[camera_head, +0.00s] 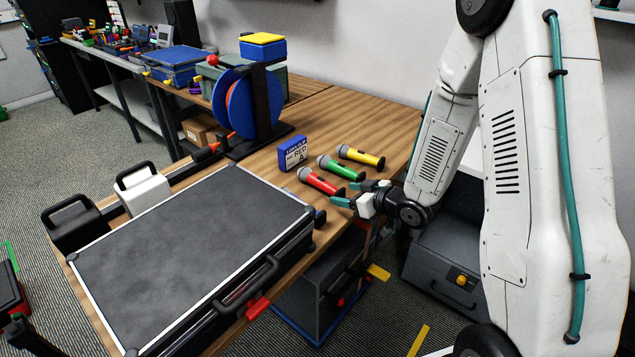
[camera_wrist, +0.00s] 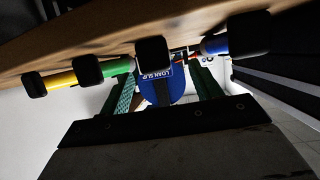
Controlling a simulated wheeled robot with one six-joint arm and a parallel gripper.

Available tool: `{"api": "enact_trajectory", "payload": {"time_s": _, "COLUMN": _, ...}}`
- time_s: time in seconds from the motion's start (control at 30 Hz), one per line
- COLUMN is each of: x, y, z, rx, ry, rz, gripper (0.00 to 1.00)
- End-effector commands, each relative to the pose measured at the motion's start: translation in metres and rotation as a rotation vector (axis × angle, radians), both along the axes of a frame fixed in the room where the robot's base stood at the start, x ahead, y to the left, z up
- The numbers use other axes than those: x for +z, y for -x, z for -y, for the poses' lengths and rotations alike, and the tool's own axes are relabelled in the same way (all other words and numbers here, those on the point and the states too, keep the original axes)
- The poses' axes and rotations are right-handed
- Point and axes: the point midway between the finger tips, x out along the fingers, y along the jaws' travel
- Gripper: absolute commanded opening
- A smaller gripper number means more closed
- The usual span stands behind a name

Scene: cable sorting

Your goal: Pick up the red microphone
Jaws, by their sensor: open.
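In the wrist view my open fingers (camera_wrist: 164,80) point towards the table edge. A black microphone end (camera_wrist: 152,55) shows between and above them there; the red body is mostly hidden behind it.
A green microphone (camera_head: 337,167) and a yellow one (camera_head: 360,156) lie behind the red one. A blue labelled box (camera_head: 293,153) stands beside their heads. A large dark case (camera_head: 190,250) fills the table's left front. A cable reel (camera_head: 240,103) stands behind.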

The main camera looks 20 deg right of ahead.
Motion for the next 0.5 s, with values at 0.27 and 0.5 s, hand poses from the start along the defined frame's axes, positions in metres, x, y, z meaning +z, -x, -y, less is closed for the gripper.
{"api": "enact_trajectory", "payload": {"time_s": 0.27, "x": -0.012, "y": -0.024, "z": -0.014, "rx": 0.004, "ry": -0.004, "rz": 0.003, "gripper": 0.64}}
{"api": "enact_trajectory", "payload": {"time_s": 0.5, "x": -0.026, "y": -0.054, "z": -0.027, "rx": 0.005, "ry": -0.003, "rz": 0.002, "gripper": 0.64}}
